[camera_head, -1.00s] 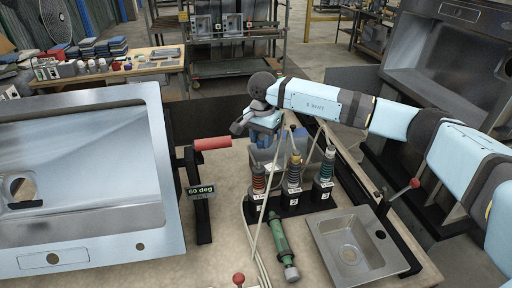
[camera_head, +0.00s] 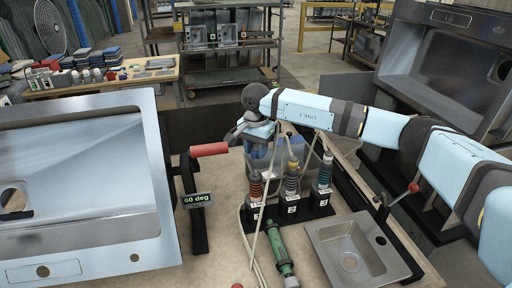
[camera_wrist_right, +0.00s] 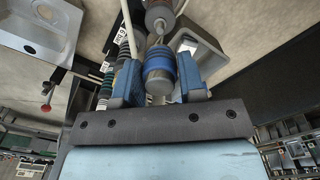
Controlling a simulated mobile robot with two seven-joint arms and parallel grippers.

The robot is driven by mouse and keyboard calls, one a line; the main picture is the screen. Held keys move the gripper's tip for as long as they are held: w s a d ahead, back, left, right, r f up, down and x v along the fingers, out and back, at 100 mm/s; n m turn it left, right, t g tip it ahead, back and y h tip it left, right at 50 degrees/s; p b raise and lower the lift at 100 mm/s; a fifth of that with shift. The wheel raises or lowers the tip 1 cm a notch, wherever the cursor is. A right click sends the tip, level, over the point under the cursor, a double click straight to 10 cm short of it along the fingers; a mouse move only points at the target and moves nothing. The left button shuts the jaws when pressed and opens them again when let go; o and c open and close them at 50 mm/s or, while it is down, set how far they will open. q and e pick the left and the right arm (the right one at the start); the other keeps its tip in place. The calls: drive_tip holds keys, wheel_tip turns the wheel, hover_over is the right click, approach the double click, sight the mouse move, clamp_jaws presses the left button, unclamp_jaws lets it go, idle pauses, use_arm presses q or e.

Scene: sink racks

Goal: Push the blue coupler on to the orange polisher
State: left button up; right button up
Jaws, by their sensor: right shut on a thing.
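My right gripper (camera_wrist_right: 158,86) has two blue fingers shut on the blue coupler (camera_wrist_right: 159,70), a blue-ringed cylinder that shows between them in the wrist view. In the head view the right gripper (camera_head: 258,132) is above and behind the rack, and the coupler is hard to make out there. A grey and dull red body (camera_wrist_right: 160,15) is just beyond the coupler in the wrist view; I cannot tell whether it touches it or is the orange polisher. Ringed couplers (camera_head: 255,187) in red, yellow and green stand on the rack. My left gripper is not in view.
The black numbered rack (camera_head: 290,216) stands on the bench, with pale hoses around it. A green tool (camera_head: 279,249) lies in front. A small sink (camera_head: 325,255) is at the right, and a large tilted sink (camera_head: 90,235) with a red handle (camera_head: 209,149) beside it is at the left.

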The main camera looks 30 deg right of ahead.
sight(256, 158)
drive_tip(key=shift+f+b, duration=1)
drive_tip(key=shift+f, duration=0.85)
drive_tip(key=shift+b, duration=0.5)
drive_tip(key=shift+f+b, duration=1.15)
drive_tip(key=shift+f, duration=0.5)
drive_tip(key=o, duration=0.9)
drive_tip(key=shift+o, duration=0.2)
drive_tip(key=shift+r, duration=0.25)
wheel_tip(256, 158, up, 12)
drive_tip(key=shift+b, duration=0.4)
drive_tip(key=shift+r, duration=0.75)
